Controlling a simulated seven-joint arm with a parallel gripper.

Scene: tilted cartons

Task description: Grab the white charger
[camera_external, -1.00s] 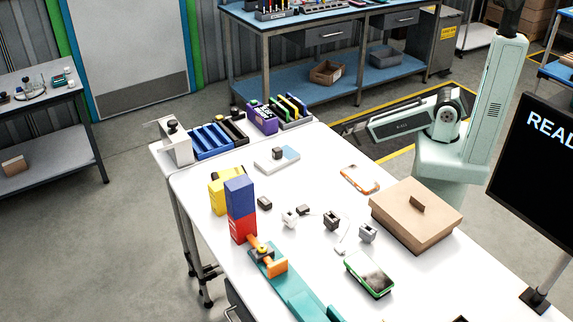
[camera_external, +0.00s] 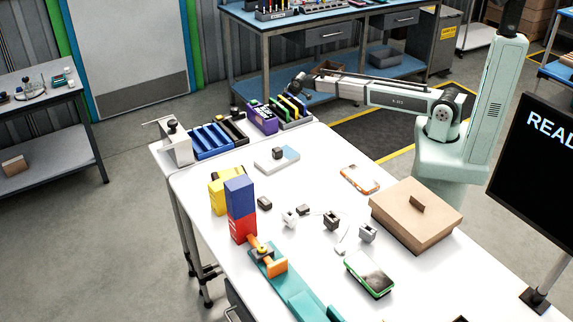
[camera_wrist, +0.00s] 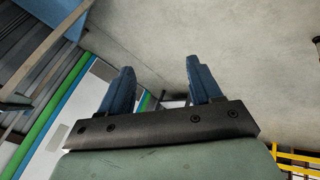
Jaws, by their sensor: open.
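The white charger (camera_external: 289,219) is a small white block on the white table (camera_external: 215,265), among several small dark and grey blocks. My gripper (camera_wrist: 158,80) shows in the wrist view with its two blue fingers apart and nothing between them. In the external view my arm reaches left above the far side of the table, near the rack of coloured items, and its end (camera_external: 299,84) is small and dark there. The gripper is well away from the charger. The charger is not in the wrist view.
A black adapter (camera_external: 331,221) and a grey one (camera_external: 367,233) lie right of the charger. Red and blue blocks (camera_external: 240,197) stand to its left. A cardboard box (camera_external: 415,215), an orange phone (camera_external: 360,179) and a green-edged phone (camera_external: 369,274) are also on the table.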

